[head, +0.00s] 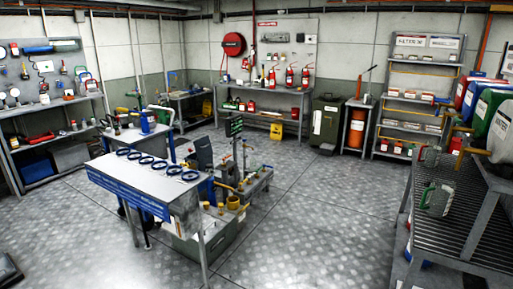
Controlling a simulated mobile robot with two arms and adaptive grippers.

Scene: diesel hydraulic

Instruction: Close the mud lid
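No lid is clearly marked as the mud lid in the head view. A dark upright panel (201,152) stands tilted behind the blue-edged bench in the middle of the room. It may be a raised lid, but it is small and partly hidden by the bench. Beside it is a low grey unit (262,183) with brass and yellow fittings. A dark green bin (326,119) with its top apparently shut stands at the back wall. Neither of my grippers is in view.
A slatted metal rack (462,222) with jugs and drums fills the right side. Shelves (38,82) line the left wall. The metal floor (310,230) is clear between bench and rack.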

